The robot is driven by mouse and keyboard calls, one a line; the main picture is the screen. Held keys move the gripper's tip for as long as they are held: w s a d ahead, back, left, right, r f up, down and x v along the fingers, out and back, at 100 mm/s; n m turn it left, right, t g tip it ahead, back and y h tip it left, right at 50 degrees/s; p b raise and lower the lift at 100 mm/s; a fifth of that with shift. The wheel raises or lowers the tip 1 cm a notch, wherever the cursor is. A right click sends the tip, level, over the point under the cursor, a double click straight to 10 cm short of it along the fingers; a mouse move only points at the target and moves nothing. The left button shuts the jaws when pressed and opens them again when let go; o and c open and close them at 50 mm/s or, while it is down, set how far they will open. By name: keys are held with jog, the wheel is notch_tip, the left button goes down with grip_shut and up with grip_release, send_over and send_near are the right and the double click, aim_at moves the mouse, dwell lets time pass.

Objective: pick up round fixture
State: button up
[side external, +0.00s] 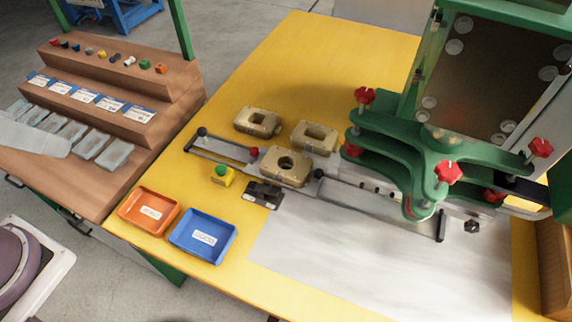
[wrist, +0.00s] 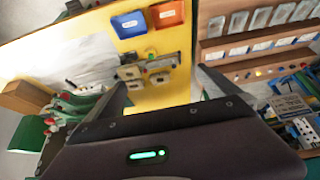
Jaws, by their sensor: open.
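The round fixture (side external: 285,167) is a tan block with a round hole, at the middle of the yellow table in the side view, on or against the slide rail. In the wrist view it seems to be the uppermost tan block (wrist: 130,72), small, its hole unclear. Two other tan fixtures with rectangular openings, one at the back left (side external: 257,122) and one at the back right (side external: 314,137), stand behind it. My gripper (wrist: 160,82) is open and empty, its fingers wide apart, high above the table. The gripper cannot be made out in the side view.
An orange tray (side external: 149,211) and a blue tray (side external: 203,236) lie at the table's front left. A yellow box with a green button (side external: 222,175) and a black block (side external: 263,194) sit near the round fixture. A green press (side external: 425,170) with red knobs stands to the right.

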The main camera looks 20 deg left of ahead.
jog(key=n+g+h, duration=0.5)
jog(key=n+g, duration=0.1)
jog(key=n, duration=1.2)
send_over(283, 158)
jog(key=s+a, duration=0.2)
notch_tip(283, 158, down, 29)
jog(key=shift+f, duration=0.15)
jog(key=x, duration=0.7)
jog(key=shift+w+a+f, duration=0.15)
jog(key=shift+w+a, duration=0.1)
jog(key=shift+w, duration=0.1)
jog(key=c, duration=1.6)
notch_tip(283, 158, up, 15)
jog(key=shift+r, duration=0.1)
jog(key=shift+c, duration=0.2)
